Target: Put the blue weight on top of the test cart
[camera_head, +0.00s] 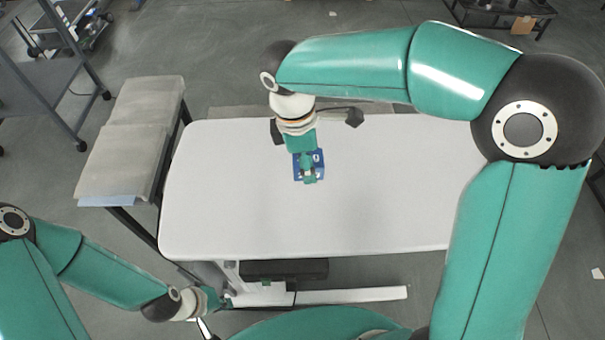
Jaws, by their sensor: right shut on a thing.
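The blue weight (300,175) is a small blue block with a white mark, at the middle of the white table. My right gripper (310,177) reaches down over it from above and is shut on it. The fingers hide part of the block, and I cannot tell whether it touches the tabletop. My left gripper (214,301) is low at the left, off the table's front edge and away from the block. Its fingers are too small to read. A grey frame on casters (62,72) at the upper left looks like a cart; I cannot tell whether it is the test cart.
The white table (400,210) is bare around the block. A grey-topped bench (135,125) with dark legs stands close to its left edge. A dark low table with a brown box (523,25) is at the far right back. Grey floor lies behind the table.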

